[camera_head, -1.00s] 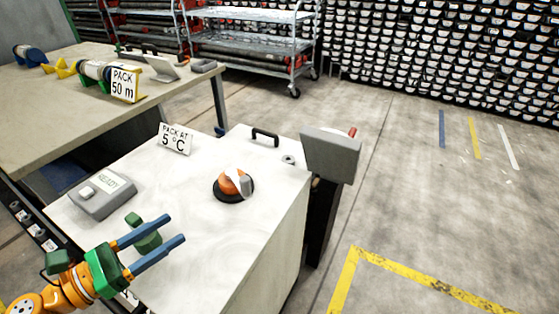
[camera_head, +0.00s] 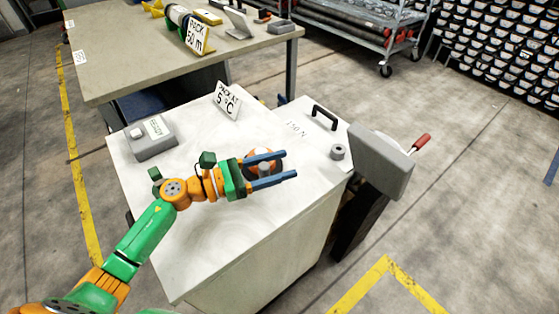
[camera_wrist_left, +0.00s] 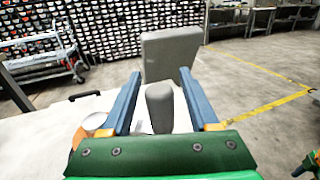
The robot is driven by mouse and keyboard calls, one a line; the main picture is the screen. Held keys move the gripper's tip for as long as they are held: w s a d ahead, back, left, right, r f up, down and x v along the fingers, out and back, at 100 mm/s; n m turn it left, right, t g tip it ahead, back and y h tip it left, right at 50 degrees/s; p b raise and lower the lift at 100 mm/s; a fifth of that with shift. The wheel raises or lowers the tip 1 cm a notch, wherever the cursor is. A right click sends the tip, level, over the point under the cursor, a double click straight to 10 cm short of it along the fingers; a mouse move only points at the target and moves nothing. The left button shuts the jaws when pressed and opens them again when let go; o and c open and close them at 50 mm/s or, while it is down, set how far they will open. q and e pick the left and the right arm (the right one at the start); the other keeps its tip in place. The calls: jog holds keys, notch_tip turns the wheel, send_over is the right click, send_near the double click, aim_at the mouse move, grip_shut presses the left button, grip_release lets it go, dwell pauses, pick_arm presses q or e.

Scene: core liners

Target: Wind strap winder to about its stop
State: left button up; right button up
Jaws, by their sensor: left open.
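On the white cabinet top (camera_head: 215,245) sits a round orange knob (camera_head: 263,156) with a grey upright lever on it, most likely the winder; my gripper partly hides it. In the left wrist view the grey lever (camera_wrist_left: 160,108) stands between the fingers with a gap on each side, and the orange part (camera_wrist_left: 94,122) shows left of the left finger. My left gripper (camera_head: 290,164) is open, its blue fingers on either side of the knob. Contact is not visible.
A grey box (camera_head: 381,165) with a red-handled lever (camera_head: 421,143) stands at the cabinet's right end. A black handle (camera_head: 325,116), a small grey cylinder (camera_head: 337,152), a "5 °C" card (camera_head: 227,100) and a grey button box (camera_head: 152,140) are nearby. A table (camera_head: 120,62) stands behind.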

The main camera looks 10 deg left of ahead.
pick_arm(q)
grip_shut()
dwell(0.7)
dwell(0.6)
jog(key=shift+a, duration=0.1)
jog(key=g+b, duration=0.1)
jog(key=b, duration=0.1)
jog(key=a+f+m+g+h+b, duration=0.1)
jog(key=b, duration=0.2)
jog(key=shift+s+m, duration=0.3)
jog(key=shift+s, duration=0.1)
jog(key=shift+s+a+r+b, duration=0.15)
jog(key=shift+r+b, duration=0.05)
jog(key=shift+b, duration=0.25)
jog(key=shift+a+r, duration=0.15)
jog(key=shift+r, duration=0.05)
